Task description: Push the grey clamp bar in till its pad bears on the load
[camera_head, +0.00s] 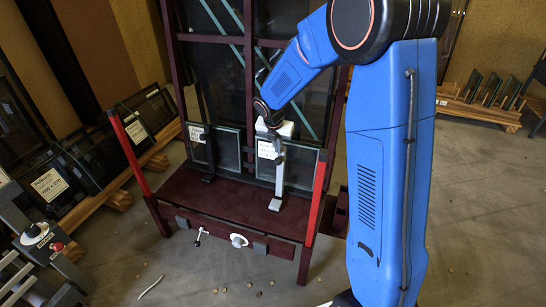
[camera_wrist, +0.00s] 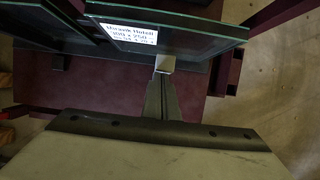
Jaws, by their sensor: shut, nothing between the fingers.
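The grey clamp bar (camera_head: 279,178) stands upright in front of the right-hand glass pane (camera_head: 303,171) on the dark red frame. In the wrist view a pale block (camera_wrist: 165,63), apparently the bar's top, lies close to the labelled pane (camera_wrist: 190,35). I cannot tell whether a pad touches the glass. My gripper (camera_head: 280,143) is shut and empty, at the bar's upper end. In the wrist view its fingertips (camera_wrist: 162,82) lie right beside the pale block; contact is not clear. My gripper and wrist hide part of the pane behind.
A dark bar (camera_head: 208,155) stands at the left-hand pane. Red posts (camera_head: 317,203) rise at both sides of the frame's ledge (camera_head: 225,196). A white knob (camera_head: 238,240) is on its front. Racks with panes (camera_head: 100,155) stand left. The floor in front is mostly clear, with small debris.

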